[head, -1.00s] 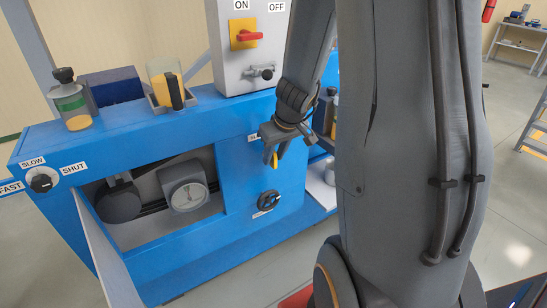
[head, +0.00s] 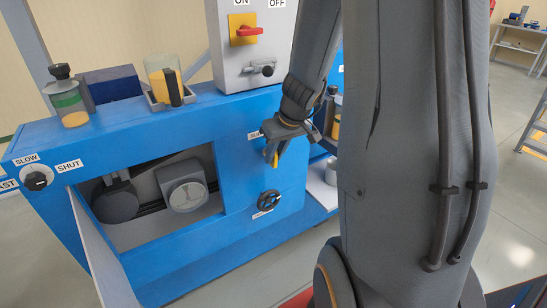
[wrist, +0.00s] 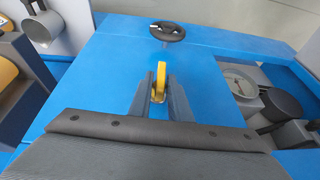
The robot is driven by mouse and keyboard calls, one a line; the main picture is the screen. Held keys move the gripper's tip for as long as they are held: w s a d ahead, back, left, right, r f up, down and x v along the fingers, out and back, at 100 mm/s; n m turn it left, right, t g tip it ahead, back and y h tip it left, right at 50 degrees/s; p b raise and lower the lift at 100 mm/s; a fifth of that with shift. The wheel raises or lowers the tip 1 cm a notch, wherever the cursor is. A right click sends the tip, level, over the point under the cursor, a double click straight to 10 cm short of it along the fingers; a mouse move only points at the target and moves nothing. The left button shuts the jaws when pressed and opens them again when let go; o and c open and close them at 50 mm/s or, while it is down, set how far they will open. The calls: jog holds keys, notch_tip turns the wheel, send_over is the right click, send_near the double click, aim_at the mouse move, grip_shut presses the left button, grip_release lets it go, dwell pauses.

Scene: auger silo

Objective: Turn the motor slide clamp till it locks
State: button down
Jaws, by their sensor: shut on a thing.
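The motor slide clamp shows as a small yellow lever (head: 275,160) on the blue front panel, below a label that my gripper partly covers. My gripper (head: 271,151) is at the panel, shut on this lever. In the wrist view the yellow lever (wrist: 161,75) stands between the two dark fingers of my gripper (wrist: 158,92), its tip showing past them. The lever's base and pivot are hidden, so I cannot tell whether it is locked.
A black handwheel (head: 269,201) sits below the lever. A motor and gauge (head: 183,187) lie in the open bay to the left. A SLOW–SHUT dial (head: 37,180) is at far left. A grey switch box (head: 248,60) stands above. A jar (head: 66,104) stands on the ledge.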

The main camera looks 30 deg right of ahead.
jog(key=y+b, duration=0.1)
jog(key=b, duration=0.1)
jog(key=y+b, duration=0.2)
jog(key=b, duration=0.1)
jog(key=shift+w+d+f+m+b, duration=0.1)
jog(key=shift+d+f+m+b, duration=0.2)
jog(key=shift+d, duration=0.05)
jog(key=m+y+b, duration=0.1)
jog(key=y+b, duration=0.1)
jog(key=y, duration=0.2)
jog(key=m+t+y+b, duration=0.1)
jog(key=y+b, duration=0.1)
jog(key=y, duration=0.2)
jog(key=f+m+y+b, duration=0.1)
jog(key=y+b, duration=0.1)
jog(key=y, duration=0.2)
jog(key=shift+d+m+t+y, duration=0.3)
jog(key=shift+d+t+y, duration=0.1)
jog(key=c, duration=1.8)
grip_release()
jog(key=shift+c, duration=0.2)
jog(key=shift+d, duration=0.1)
jog(key=b+v, duration=0.1)
jog(key=v, duration=0.6)
jog(key=shift+s+d+f, duration=0.15)
jog(key=shift+s+d, duration=0.1)
jog(key=shift+d, duration=0.1)
